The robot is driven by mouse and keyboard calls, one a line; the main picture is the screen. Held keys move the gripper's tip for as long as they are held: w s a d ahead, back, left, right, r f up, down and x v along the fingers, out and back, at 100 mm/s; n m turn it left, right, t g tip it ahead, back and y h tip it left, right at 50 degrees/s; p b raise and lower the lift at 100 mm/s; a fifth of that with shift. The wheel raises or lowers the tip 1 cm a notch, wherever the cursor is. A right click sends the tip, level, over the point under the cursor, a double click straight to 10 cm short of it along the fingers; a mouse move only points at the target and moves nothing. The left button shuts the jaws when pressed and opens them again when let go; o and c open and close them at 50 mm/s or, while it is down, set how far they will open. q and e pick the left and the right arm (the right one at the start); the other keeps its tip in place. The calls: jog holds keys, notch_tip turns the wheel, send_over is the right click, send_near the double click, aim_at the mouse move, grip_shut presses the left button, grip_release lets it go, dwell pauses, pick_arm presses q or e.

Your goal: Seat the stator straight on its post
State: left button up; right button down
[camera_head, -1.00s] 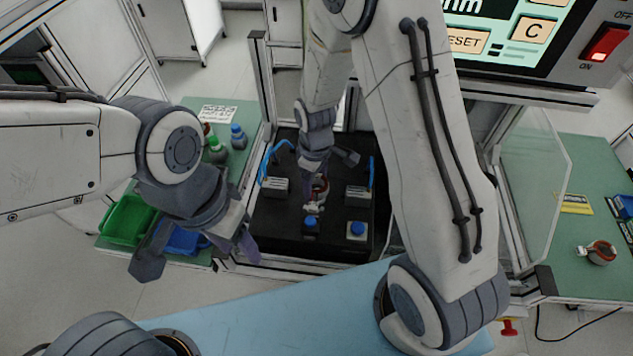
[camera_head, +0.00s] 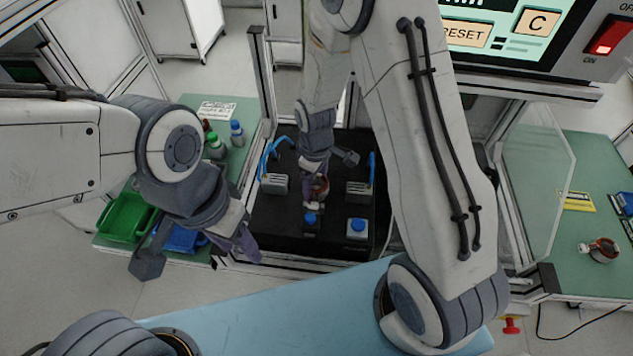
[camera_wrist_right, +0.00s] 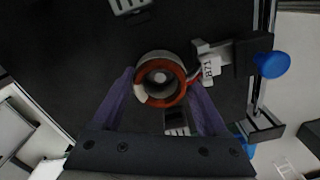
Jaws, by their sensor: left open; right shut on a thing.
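The stator (camera_wrist_right: 141,93), a grey ring with orange-red windings, sits between the purple fingers of my right gripper (camera_wrist_right: 160,97) in the right wrist view. The gripper is shut on it. A pale round end, perhaps the post (camera_wrist_right: 159,76), shows inside its bore; I cannot tell how deep or how straight the stator sits. In the head view my right gripper (camera_head: 317,188) partly hides the stator over the black fixture plate (camera_head: 275,229). My left gripper (camera_head: 198,257) is open and empty at the left.
Grey blocks (camera_head: 275,184) (camera_head: 359,191) with blue tubes flank the stator. Another stator (camera_head: 603,250) lies on the right green table. Green (camera_head: 128,218) and blue bins and bottles (camera_head: 237,134) are at left.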

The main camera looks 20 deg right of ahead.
grip_release()
notch_tip(320, 180, up, 11)
jog(key=b, duration=0.1)
jog(key=shift+f, duration=0.2)
dwell(0.9)
